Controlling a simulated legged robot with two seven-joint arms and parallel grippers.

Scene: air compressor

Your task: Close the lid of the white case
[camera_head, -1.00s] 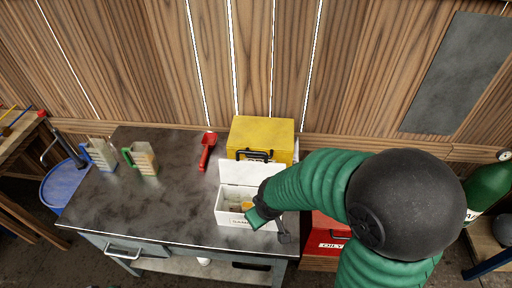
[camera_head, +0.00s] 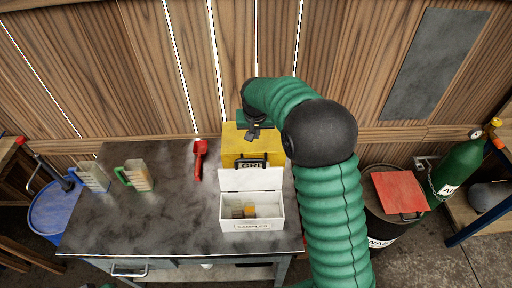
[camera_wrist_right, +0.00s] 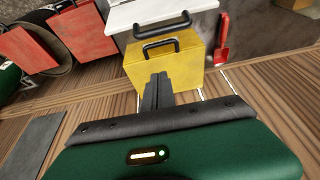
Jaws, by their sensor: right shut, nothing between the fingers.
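The white case (camera_head: 252,225) labelled "SAMPLES" sits at the right front of the dark workbench, with small yellowish items inside. Its lid (camera_head: 251,181) stands open, upright at the back edge. In the right wrist view the lid's outer side (camera_wrist_right: 207,7) with a black handle shows at the top. My right gripper (camera_head: 253,135) is shut and empty, above the yellow case (camera_head: 237,146) behind the lid, apart from the lid. Its fingers (camera_wrist_right: 157,82) point toward the yellow case in the right wrist view. My left gripper is not in view.
The yellow case stands close behind the white case. A dark drum with a red lid (camera_head: 400,192) and a green cylinder (camera_head: 458,170) stand at the right.

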